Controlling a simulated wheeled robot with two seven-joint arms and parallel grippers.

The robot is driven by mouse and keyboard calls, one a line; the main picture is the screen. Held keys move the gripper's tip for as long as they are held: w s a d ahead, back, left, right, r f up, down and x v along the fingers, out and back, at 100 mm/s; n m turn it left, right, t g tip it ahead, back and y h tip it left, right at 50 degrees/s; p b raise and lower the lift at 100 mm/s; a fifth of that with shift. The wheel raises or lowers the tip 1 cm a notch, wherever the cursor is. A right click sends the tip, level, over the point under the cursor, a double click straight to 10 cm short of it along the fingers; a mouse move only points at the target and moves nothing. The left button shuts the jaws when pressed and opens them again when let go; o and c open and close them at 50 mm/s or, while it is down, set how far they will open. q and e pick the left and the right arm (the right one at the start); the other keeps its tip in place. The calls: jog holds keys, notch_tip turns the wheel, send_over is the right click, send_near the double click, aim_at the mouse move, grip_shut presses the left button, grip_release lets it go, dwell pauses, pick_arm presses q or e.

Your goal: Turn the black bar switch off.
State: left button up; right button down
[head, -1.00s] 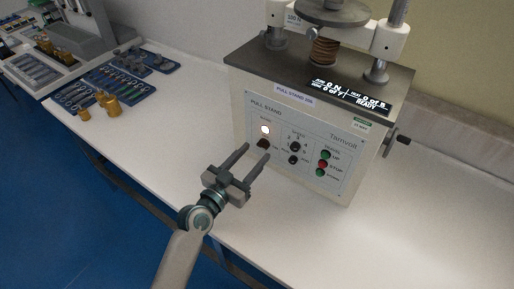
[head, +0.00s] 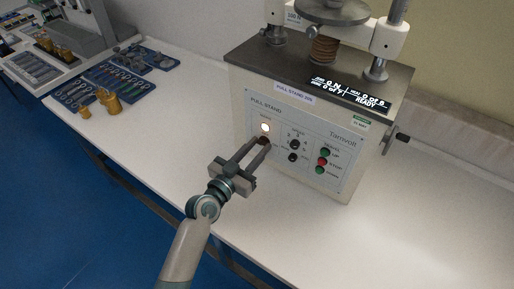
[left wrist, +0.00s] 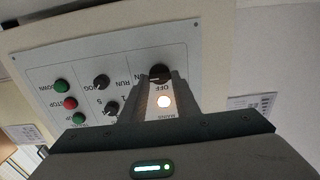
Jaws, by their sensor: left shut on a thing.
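The pull stand's front panel (head: 310,168) faces me, with a glowing round lamp (head: 264,127) at its upper left. The black bar switch (left wrist: 159,72) is just below that lamp and has OFF lettering beside it in the left wrist view. My left gripper (head: 262,144) is at the panel with its fingertips on either side of the switch, shut on it. In the head view the fingers hide most of the switch, so its exact angle is hard to tell. My right gripper is not in view.
Right of the switch are two black knobs (head: 294,144) and a column of green and red buttons (head: 323,161). A lit display (head: 345,92) sits on top. Trays of tools (head: 100,83) and brass weights (head: 109,101) lie at left. The white bench in front is clear.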

pick_arm(q)
jog(key=shift+n, duration=0.3)
jog(key=n+p, duration=0.1)
jog(key=n, duration=0.2)
jog(key=shift+a, duration=0.1)
jog(key=n+p, duration=0.1)
jog(key=n, duration=0.3)
jog(key=shift+n, duration=0.3)
jog(key=n+p, duration=0.1)
jog(key=n, duration=0.3)
jog(key=shift+w+n, duration=0.1)
jog(key=shift+n, duration=0.2)
jog(key=n, duration=0.5)
jog(key=shift+a+f+p, duration=0.1)
jog(key=shift+f+p, duration=0.1)
jog(key=shift+p, duration=0.1)
